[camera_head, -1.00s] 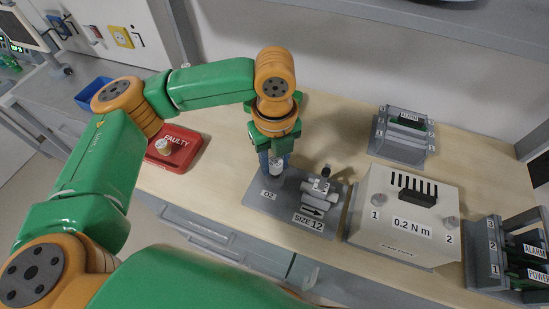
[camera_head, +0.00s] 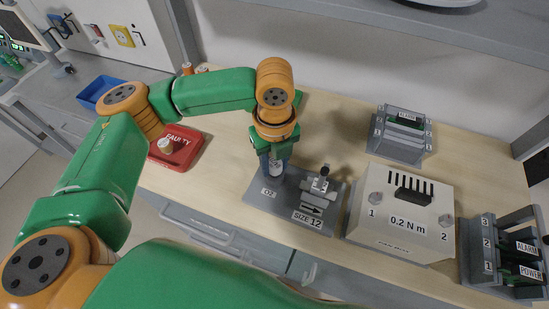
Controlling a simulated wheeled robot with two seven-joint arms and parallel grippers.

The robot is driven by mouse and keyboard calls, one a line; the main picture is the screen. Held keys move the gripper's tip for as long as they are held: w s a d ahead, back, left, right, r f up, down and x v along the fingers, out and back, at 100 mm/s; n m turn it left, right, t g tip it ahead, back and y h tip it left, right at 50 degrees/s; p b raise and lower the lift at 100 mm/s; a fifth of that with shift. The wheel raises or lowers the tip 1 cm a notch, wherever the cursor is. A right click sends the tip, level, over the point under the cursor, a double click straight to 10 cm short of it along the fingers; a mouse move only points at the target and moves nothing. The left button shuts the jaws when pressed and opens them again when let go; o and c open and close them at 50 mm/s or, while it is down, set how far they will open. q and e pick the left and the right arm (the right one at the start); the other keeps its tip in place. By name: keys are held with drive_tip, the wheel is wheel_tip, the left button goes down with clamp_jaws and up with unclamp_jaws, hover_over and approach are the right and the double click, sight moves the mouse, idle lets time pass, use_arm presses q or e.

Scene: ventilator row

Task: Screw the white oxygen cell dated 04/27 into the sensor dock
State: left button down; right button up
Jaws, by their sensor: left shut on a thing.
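My left gripper (camera_head: 272,160) points down over the left part of the grey sensor dock plate (camera_head: 252,194), by the O2 label (camera_head: 268,192). It is shut on a white cell (camera_head: 275,170), which shows between the fingers just above or at the dock. Whether the cell touches the dock, and its date, I cannot tell. The dock's right part has a metal fitting (camera_head: 318,185) over a SIZE 12 label (camera_head: 307,219). My right gripper is not in view.
A red FAULTY tray (camera_head: 187,152) holds a pale cell (camera_head: 165,146). Small orange-and-white items (camera_head: 187,68) stand behind my left arm. A 0.2 N m box (camera_head: 405,225), a rear ALARM rack (camera_head: 400,137) and a right-hand rack (camera_head: 490,262) stand to the right. A blue bin (camera_head: 96,92) is far left.

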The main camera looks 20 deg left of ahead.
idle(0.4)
use_arm(q)
drive_tip(key=shift+f+p, duration=0.25)
drive_tip(key=shift+p, duration=0.05)
drive_tip(key=shift+f, duration=0.15)
drive_tip(key=shift+s+f, duration=0.1)
drive_tip(key=shift+f, duration=0.05)
idle(0.3)
